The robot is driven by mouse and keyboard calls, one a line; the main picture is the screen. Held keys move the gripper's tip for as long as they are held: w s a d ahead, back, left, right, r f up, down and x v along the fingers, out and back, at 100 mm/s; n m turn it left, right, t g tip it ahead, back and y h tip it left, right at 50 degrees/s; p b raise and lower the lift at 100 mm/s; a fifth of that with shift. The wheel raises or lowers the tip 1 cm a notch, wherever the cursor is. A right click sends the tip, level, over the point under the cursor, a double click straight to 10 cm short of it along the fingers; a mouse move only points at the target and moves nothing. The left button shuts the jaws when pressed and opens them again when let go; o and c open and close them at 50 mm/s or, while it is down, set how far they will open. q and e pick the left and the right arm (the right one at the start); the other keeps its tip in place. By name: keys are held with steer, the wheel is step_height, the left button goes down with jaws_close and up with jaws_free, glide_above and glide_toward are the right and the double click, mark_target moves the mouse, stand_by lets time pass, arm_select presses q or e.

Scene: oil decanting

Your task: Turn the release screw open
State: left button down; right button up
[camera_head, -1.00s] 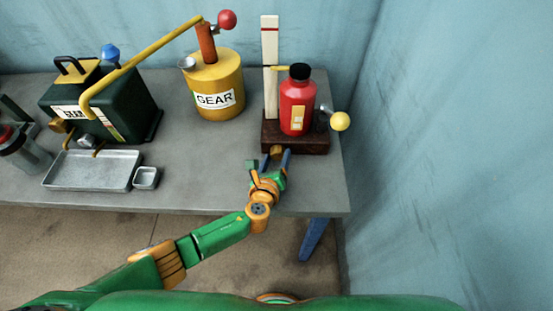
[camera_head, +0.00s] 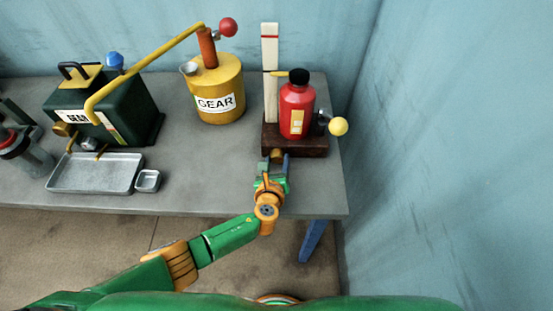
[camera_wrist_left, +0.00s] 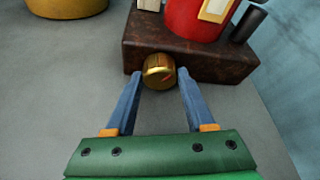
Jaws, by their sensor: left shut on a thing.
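The release screw is a brass knob (camera_wrist_left: 158,71) with a small red mark, on the front face of the dark red-brown base block (camera_wrist_left: 200,58). In the head view the knob (camera_head: 278,155) shows small at the front of the block (camera_head: 295,142). My left gripper (camera_wrist_left: 160,74) has its two blue fingers on either side of the knob, shut on it; in the head view the gripper (camera_head: 276,162) reaches the knob from the front. A red bottle (camera_head: 297,110) with a black cap stands upright on the block. My right gripper is not in view.
A white post (camera_head: 270,75) and a yellow-ball lever (camera_head: 338,126) flank the bottle. A yellow GEAR can (camera_head: 218,90), a dark green container (camera_head: 120,110), a metal tray (camera_head: 95,173) and a small dish (camera_head: 147,180) stand to the left. The bench (camera_head: 215,180) is clear between.

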arm_select(q)
steer(key=shift+d+m+y, duration=0.1)
steer(key=shift+m+y, duration=0.4)
steer(key=shift+m, duration=0.2)
steer(key=shift+d+m+y, duration=0.1)
steer(key=shift+m+y, duration=0.3)
steer(key=shift+m, duration=0.3)
steer(key=c, duration=0.5)
jaws_free()
steer(key=p+v, duration=0.3)
steer(key=v, duration=0.3)
steer(key=shift+s+r+p, duration=0.15)
steer(key=shift+r+p, duration=0.1)
steer(key=shift+p, duration=0.15)
steer(key=shift+s, duration=0.35)
